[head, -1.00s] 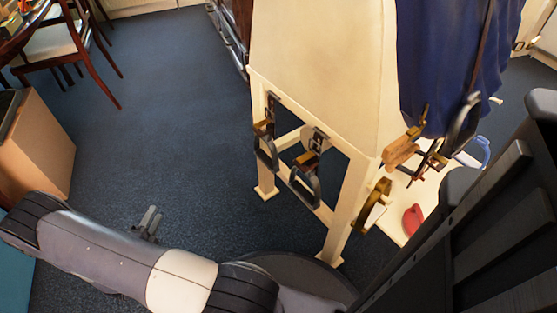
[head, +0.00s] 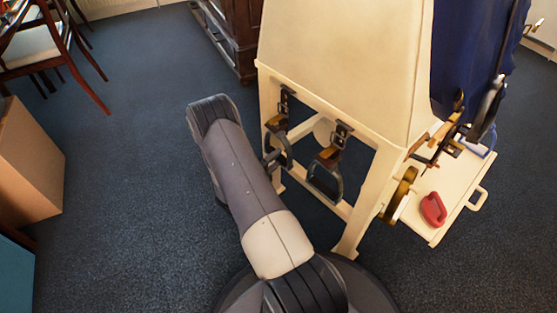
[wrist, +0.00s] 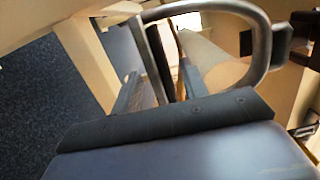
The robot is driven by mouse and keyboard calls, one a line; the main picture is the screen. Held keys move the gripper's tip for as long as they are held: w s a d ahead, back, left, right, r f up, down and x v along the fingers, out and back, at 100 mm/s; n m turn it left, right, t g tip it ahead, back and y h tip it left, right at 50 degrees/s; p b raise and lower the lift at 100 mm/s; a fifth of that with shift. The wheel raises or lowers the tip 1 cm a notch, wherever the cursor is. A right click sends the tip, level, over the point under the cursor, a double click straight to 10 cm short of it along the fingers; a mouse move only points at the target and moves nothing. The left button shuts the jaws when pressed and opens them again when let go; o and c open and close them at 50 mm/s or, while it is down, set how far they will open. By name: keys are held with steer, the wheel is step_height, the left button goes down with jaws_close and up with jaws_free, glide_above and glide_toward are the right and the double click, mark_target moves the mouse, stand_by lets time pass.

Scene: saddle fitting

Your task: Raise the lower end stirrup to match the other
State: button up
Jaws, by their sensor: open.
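Two end stirrups hang on dark straps with buckles at the end of the cream wooden saddle stand (head: 352,200). I cannot tell surely which hangs lower. My gripper (head: 272,161) is beside the left end stirrup in the head view, partly hidden by my arm. In the wrist view a grey metal stirrup loop (wrist: 262,50) arches close over my open gripper (wrist: 160,80). I cannot tell whether they touch. Nothing is visibly held.
A blue cloth (head: 458,60) hangs on the stand's right side, with brass and leather fittings (head: 398,195) below it. A pale tray (head: 465,205) there carries a red object (head: 433,209). A cardboard box (head: 28,160) and a chair stand left. Dark carpet between is clear.

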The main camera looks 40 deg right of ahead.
steer(key=shift+w+d, duration=0.1)
steer(key=shift+d, duration=0.6)
steer(key=shift+c, duration=0.4)
jaws_close()
